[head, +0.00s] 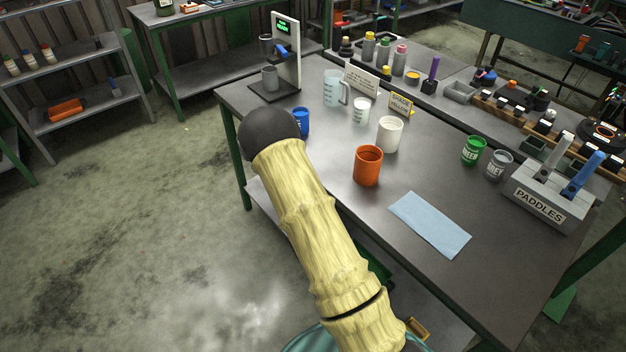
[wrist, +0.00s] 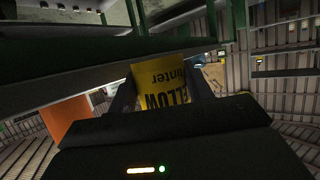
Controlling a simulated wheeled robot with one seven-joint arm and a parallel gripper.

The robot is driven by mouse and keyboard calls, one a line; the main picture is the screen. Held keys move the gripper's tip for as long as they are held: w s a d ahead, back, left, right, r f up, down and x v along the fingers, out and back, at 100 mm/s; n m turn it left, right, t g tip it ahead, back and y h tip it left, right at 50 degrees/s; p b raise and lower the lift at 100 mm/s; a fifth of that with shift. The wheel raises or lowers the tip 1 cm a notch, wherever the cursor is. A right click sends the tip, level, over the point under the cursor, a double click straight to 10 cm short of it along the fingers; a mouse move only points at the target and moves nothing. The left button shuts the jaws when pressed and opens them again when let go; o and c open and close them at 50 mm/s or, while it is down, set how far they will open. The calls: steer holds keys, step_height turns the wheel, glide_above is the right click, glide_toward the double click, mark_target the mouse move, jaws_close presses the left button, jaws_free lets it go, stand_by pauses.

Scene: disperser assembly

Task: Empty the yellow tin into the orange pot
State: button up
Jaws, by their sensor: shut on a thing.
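The orange pot (head: 368,167) stands upright on the grey workbench, its mouth open upward. The yellow tin (wrist: 160,72) shows in the wrist view with its black lettering upside down. My gripper (wrist: 161,92) is shut on the tin, one dark finger on each side. The head view shows neither the gripper nor the tin; my arm (head: 318,230) fills its middle. I cannot tell the tin's tilt or its contents. An orange patch at the left of the wrist view cannot be identified surely.
A white cup (head: 389,135) stands behind the pot, and a blue cup (head: 302,121) is partly behind my arm. A blue cloth (head: 430,224) lies in front. Green (head: 473,151) and grey (head: 499,166) tins stand near the paddles holder (head: 540,207) at right.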

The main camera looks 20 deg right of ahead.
steer(key=s+a+f+n+y, duration=0.1)
steer(key=a+f+n+y, duration=0.1)
steer(key=a+f, duration=0.2)
step_height(320, 180, down, 2)
steer(key=shift+a+f+y, duration=0.2)
steer(key=shift+a+y, duration=0.05)
steer(key=shift+y, duration=0.15)
step_height(320, 180, down, 5)
steer(key=b, duration=0.5)
steer(key=shift+w+f, duration=0.1)
steer(key=shift+f, duration=0.05)
stand_by(0.3)
